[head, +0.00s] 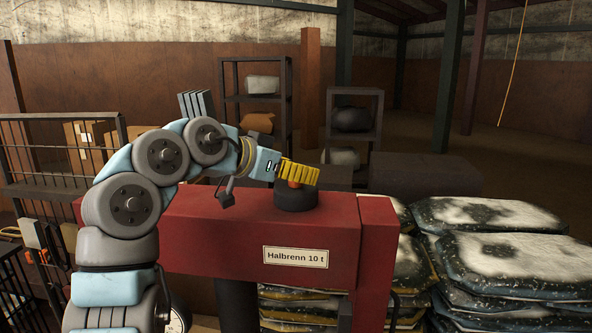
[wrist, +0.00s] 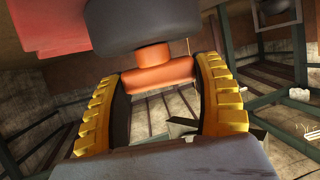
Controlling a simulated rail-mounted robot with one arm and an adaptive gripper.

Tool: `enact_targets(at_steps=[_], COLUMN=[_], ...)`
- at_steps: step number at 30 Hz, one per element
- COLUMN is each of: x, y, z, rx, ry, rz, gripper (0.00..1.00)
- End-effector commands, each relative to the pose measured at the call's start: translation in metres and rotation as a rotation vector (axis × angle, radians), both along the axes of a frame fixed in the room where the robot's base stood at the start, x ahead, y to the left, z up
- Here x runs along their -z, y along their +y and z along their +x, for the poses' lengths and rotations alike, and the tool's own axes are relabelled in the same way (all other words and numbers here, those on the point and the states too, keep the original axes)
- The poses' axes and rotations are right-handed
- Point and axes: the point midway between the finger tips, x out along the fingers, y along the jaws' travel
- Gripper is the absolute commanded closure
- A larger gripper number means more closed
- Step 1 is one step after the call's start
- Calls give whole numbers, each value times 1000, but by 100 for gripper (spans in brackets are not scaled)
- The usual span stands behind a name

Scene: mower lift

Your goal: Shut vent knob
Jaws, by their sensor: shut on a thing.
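The vent knob is an orange-red cap on a short stem. In the head view the knob (head: 295,184) sits on a dark round cap (head: 296,200) on top of the red press frame (head: 330,222). My gripper (head: 303,176) reaches it from the left, its yellow ribbed fingers covering most of it. In the wrist view the knob (wrist: 160,76) is between the tips of both yellow fingers of my gripper (wrist: 167,80), which is shut on it. The dark cap (wrist: 150,25) fills the top of that view. The knob's turned angle cannot be told.
A label reading "Halbrenn 10 t" (head: 296,257) is on the press front. Stacked sacks (head: 500,260) stand at the right. Shelves (head: 256,100) stand behind, and a wire cage (head: 60,150) is at the left.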

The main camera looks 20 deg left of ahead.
Motion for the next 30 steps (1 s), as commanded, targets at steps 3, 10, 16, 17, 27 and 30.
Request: enact_targets(at_steps=[3,10,16,17,27,30], x=[1,-1,-1,-1,-1,-1], y=[0,0,0,0,0,0], z=[1,-1,-1,-1,-1,-1], rx=[44,80,81,81,79,79], ry=[4,-4,-5,-5,-6,-5], rz=[-5,-7,-7,-7,-6,-6], gripper=[67,67,67,67,2,2])
